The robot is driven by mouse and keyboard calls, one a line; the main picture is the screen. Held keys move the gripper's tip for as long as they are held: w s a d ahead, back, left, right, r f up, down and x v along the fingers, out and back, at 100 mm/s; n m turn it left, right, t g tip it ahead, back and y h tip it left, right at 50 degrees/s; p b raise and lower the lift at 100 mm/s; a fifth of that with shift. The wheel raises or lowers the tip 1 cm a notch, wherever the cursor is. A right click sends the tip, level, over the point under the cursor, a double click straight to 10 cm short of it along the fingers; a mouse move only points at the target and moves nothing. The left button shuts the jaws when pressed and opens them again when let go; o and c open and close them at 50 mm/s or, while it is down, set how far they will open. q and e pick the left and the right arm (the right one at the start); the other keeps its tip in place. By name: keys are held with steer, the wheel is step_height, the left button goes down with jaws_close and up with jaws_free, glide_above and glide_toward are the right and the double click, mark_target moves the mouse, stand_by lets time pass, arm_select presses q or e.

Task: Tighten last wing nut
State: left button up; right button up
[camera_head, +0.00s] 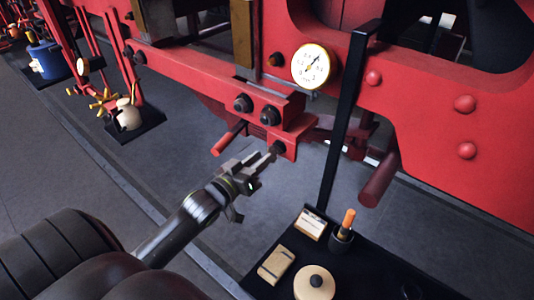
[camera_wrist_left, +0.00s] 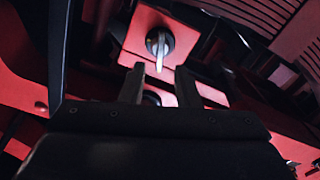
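A dark wing nut (camera_head: 277,147) sits on a small red block (camera_head: 292,138) hanging below the red engine frame. In the left wrist view the wing nut (camera_wrist_left: 160,42) faces me, with a pale narrow wing pointing down, on a red square plate (camera_wrist_left: 138,27). My left gripper (camera_head: 267,158) points at the block, its tips close to the wing nut in the head view. In the left wrist view its two fingers (camera_wrist_left: 160,78) stand apart, with the nut just beyond and above the gap. I cannot tell whether they touch. My right gripper is not in view.
Two dark round fittings (camera_head: 256,108) sit on the frame above the block. A white gauge (camera_head: 314,66) and a black post (camera_head: 345,120) stand right of it. A black tabletop (camera_head: 375,272) with a cup and small items is below right. Grey floor lies left.

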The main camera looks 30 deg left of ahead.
mark_target(274, 153)
arm_select(q)
steer(key=shift+w+d, duration=0.15)
steer(key=shift+w, duration=1.6)
steer(key=shift+c, duration=0.3)
jaws_close()
